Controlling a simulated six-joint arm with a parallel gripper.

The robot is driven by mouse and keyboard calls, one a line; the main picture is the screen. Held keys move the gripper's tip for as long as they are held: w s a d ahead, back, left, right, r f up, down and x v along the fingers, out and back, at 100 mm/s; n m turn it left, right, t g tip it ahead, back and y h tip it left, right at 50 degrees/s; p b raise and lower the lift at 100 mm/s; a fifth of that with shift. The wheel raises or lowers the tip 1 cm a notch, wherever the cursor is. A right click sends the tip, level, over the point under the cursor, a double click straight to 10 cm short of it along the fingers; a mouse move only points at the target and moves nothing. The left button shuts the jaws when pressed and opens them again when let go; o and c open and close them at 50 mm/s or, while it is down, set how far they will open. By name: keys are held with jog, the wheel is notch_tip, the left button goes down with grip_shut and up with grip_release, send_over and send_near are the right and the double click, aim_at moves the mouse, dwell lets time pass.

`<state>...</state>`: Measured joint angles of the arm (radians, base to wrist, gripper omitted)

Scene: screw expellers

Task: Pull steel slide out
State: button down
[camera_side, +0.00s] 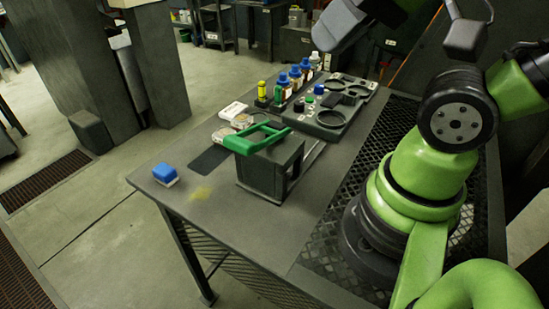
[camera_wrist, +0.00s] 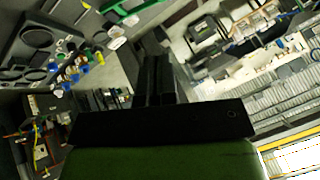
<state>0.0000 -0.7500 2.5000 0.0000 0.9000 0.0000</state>
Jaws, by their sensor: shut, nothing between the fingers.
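A dark box-shaped unit (camera_side: 270,170) with a green handle (camera_side: 257,138) on top stands on the grey bench in the side view. A thin pale metal rail (camera_side: 314,154) shows at its right side; I cannot tell for sure whether this is the steel slide. A green piece that looks like the handle (camera_wrist: 132,14) shows at the top edge of the wrist view. My gripper (camera_wrist: 158,60) has its black fingers shut together with nothing between them. It is apart from the unit. In the side view its fingertips cannot be made out.
A dark tray with round recesses (camera_side: 333,128) and several small bottles (camera_side: 284,84) stand behind the unit. The bench front (camera_side: 262,232) is clear.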

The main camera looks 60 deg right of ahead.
jog(key=c, duration=1.5)
grip_release()
jog(key=shift+c, duration=0.2)
jog(key=o, duration=0.4)
jog(key=shift+w+d, duration=0.1)
jog(key=shift+w, duration=0.2)
jog(key=shift+c, duration=0.2)
jog(key=shift+o, duration=1.2)
jog(key=w+m, duration=0.1)
jog(key=w+d+m+g, duration=0.1)
jog(key=w, duration=0.1)
jog(key=w+d+f+g, duration=0.1)
jog(key=shift+w+d+f+m, duration=0.1)
jog(key=shift+w+d+m, duration=0.1)
jog(key=shift+w+m, duration=0.2)
jog(key=w+d+f+m+g+y, duration=0.1)
jog(key=w+d+f+m+g, duration=0.25)
jog(key=d+f, duration=0.45)
jog(key=w+d+f+m+g+y, duration=0.1)
jog(key=w+d+f+m+g, duration=0.3)
jog(key=f, duration=0.7)
jog(key=shift+m+t, duration=0.35)
jog(key=shift+t, duration=0.2)
jog(key=x, duration=0.9)
jog(key=shift+s+d, duration=0.15)
